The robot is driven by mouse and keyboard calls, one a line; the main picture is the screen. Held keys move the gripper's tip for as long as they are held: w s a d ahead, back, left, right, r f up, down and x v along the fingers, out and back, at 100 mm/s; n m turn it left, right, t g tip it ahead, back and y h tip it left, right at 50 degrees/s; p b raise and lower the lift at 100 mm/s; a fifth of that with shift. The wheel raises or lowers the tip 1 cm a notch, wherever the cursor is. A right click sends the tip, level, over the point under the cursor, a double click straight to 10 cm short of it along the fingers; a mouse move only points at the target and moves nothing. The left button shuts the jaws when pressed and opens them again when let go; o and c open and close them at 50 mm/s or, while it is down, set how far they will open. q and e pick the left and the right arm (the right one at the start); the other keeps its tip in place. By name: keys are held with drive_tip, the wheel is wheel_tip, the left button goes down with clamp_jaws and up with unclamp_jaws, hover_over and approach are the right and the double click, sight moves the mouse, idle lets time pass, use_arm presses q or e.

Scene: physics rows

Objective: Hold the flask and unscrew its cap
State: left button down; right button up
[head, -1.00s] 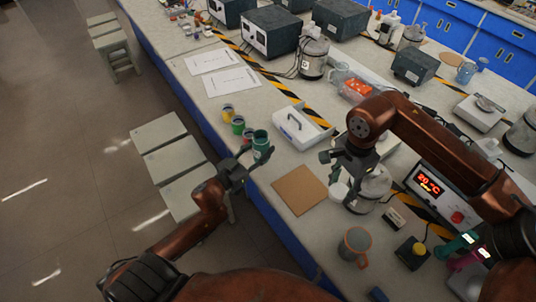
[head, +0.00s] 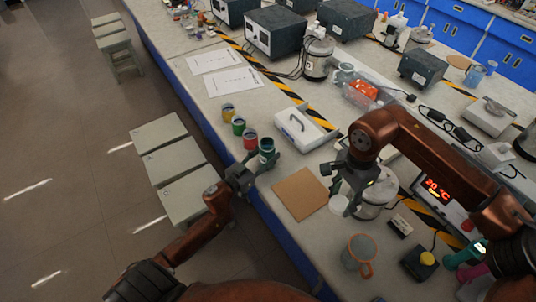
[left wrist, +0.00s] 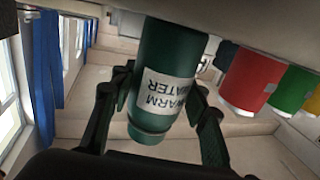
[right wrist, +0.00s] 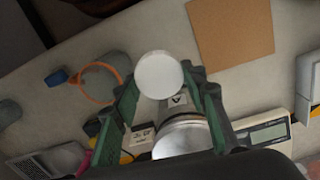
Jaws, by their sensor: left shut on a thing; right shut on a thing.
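The flask (head: 267,146) is dark green and stands upright beside the red cup near the table's left edge. In the left wrist view the flask (left wrist: 165,60) shows upside down, with a white "WARM WATER" label. My left gripper (head: 252,168) is shut around its upper part. Its base is hidden, so I cannot tell whether it touches the table. A round white cap (head: 339,205) is in my right gripper (head: 345,188), right of the brown board and apart from the flask. In the right wrist view the cap (right wrist: 159,74) sits between the fingertips.
Red (head: 250,140), green (head: 238,126) and yellow (head: 228,112) cups stand behind the flask. A brown board (head: 299,194) lies between my grippers. A white box with a handle (head: 300,128) is behind it. A metal vessel (head: 376,197) and a grey mug (head: 358,252) stand near my right gripper.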

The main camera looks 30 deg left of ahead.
use_arm(q)
drive_tip(key=shift+f, duration=0.1)
drive_tip(key=c, duration=1.1)
unclamp_jaws()
drive_tip(key=shift+c, duration=0.2)
